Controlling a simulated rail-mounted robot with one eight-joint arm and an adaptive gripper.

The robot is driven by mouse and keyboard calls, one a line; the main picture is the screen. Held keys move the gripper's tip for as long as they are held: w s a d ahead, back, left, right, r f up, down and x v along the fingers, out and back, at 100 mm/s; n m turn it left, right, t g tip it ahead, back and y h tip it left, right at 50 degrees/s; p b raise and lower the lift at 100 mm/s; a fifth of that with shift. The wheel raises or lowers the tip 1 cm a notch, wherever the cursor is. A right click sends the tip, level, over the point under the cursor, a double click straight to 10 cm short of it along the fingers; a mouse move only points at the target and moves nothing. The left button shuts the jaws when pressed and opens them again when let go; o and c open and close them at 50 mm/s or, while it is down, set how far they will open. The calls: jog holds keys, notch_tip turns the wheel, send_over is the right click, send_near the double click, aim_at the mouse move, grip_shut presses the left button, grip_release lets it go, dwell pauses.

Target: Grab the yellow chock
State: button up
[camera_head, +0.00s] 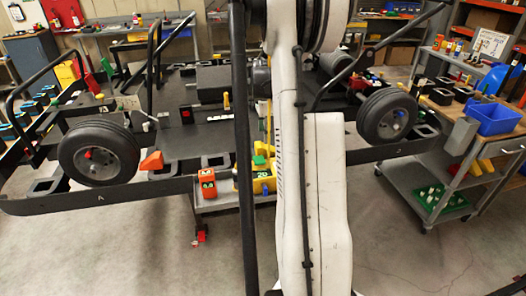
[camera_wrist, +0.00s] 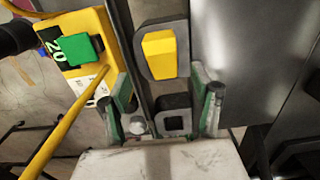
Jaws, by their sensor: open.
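The yellow chock (camera_wrist: 159,55) is a wedge-like block sitting in a dark grey square holder (camera_wrist: 146,28) in the wrist view. My gripper (camera_wrist: 162,98) is open, with one green-padded finger on each side at the lower middle of that view. The chock lies ahead of the fingertips, roughly in line with the gap between them, and is not held. A second square holder (camera_wrist: 173,101) with an empty middle shows between the fingers. In the head view my arm hides the gripper, and I cannot tell which yellow shape there is this chock.
A yellow case (camera_wrist: 92,70) marked 20 with a green block (camera_wrist: 75,50) on it is left of the chock. A flat grey panel (camera_wrist: 235,50) is to the right. The kart frame has a left wheel (camera_head: 98,153) and a right wheel (camera_head: 387,115).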

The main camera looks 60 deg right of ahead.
aim_at(264, 145)
jog(key=shift+w+d+f, duration=0.1)
jog(key=shift+d+f, duration=0.05)
jog(key=shift+f, duration=3.9)
jog(key=c, duration=1.3)
jog(key=shift+r, duration=0.1)
